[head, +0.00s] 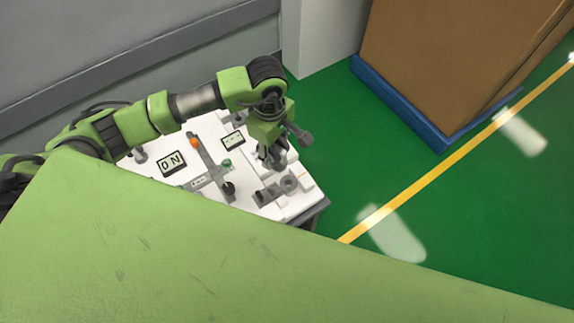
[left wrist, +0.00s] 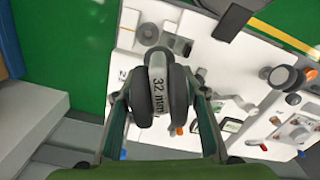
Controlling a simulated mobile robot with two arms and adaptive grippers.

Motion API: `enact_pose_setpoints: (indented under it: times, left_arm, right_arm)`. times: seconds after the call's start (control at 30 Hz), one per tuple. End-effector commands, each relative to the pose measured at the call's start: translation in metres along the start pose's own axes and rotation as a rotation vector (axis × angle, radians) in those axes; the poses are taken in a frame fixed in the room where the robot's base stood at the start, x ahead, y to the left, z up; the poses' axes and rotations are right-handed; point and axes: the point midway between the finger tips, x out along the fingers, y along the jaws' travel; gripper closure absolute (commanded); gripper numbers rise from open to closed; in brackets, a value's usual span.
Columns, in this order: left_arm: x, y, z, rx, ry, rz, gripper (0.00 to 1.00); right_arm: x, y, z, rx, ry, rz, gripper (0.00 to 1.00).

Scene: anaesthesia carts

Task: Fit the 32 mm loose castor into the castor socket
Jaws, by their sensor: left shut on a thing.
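My left gripper (head: 273,153) is over the right part of a white work panel (head: 228,146) in the head view. In the left wrist view the left gripper (left wrist: 163,98) is shut on the 32 mm castor (left wrist: 158,90), with a finger on each side. The castor has two dark wheels and a grey middle marked "32 mm". A grey round fitting with a hole (head: 289,184) lies near the gripper in the head view; it may be the castor socket, but I cannot be sure. My right gripper is not in view.
The panel carries an "ON" display (head: 171,163), an orange knob (head: 194,143), a dark knob (head: 229,188) and grey blocks. A large brown box (head: 450,60) on a blue base stands at the back right. Green floor (head: 350,150) is clear between.

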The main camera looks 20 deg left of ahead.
Motion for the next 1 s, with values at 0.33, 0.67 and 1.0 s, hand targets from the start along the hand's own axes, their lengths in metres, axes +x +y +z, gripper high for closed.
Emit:
enact_pose_setpoints:
  times: [0.33, 0.67, 1.0]
  left_arm:
    - [0.039, 0.012, 0.011, -0.757, 0.001, -0.001, 0.82]
    - [0.074, 0.019, 0.02, -1.426, 0.011, 0.006, 0.82]
    - [0.088, 0.021, 0.023, -1.716, 0.014, 0.014, 0.82]
  right_arm:
    - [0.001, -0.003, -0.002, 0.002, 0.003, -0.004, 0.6]
    - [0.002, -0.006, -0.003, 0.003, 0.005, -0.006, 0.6]
    - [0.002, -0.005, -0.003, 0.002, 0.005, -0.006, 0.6]
